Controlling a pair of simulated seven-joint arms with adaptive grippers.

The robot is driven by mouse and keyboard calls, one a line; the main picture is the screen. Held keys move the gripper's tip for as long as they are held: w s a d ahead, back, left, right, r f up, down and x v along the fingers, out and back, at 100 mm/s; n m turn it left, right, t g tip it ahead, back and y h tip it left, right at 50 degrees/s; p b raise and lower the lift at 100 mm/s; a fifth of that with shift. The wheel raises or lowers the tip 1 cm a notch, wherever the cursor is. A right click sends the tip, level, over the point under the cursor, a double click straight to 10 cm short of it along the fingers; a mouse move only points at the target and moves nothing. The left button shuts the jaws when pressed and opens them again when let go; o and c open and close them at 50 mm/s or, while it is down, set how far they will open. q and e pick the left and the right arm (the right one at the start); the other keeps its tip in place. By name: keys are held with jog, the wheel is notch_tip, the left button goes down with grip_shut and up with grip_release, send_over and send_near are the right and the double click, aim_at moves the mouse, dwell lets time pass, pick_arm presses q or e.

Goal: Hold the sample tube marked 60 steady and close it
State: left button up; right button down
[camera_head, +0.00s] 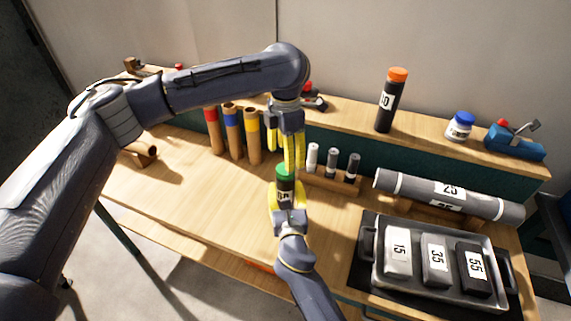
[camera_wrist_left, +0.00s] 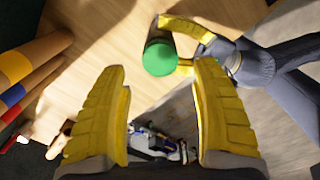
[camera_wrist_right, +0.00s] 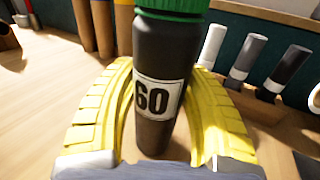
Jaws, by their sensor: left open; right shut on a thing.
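The sample tube marked 60 (camera_wrist_right: 160,97) is dark and upright. My right gripper (camera_head: 286,196) is shut around its body, yellow fingers on both sides; the 60 label shows between them in the right wrist view. A green cap (camera_head: 285,171) sits on the tube's top; how tightly it is on, I cannot tell. It also shows in the left wrist view (camera_wrist_left: 159,58), beyond the fingertips. My left gripper (camera_head: 286,152) is open and empty, pointing down just above the cap, not visibly holding it.
Several small tubes stand in a wooden rack (camera_head: 333,182) close to the right. Coloured rolls (camera_head: 232,135) stand behind left. A grey roll marked 25 (camera_head: 455,192) and a tray (camera_head: 375,265) of marked blocks lie right. A shelf (camera_head: 350,111) runs behind. The bench's left front is clear.

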pick_arm(q)
notch_tip(320, 180, up, 7)
dwell(0.4)
pick_arm(e)
jog(key=c, duration=0.6)
grip_release()
jog(key=s, duration=0.8)
jog(key=s+d, duration=0.1)
jog(key=s, duration=0.3)
jog(key=shift+d, duration=0.1)
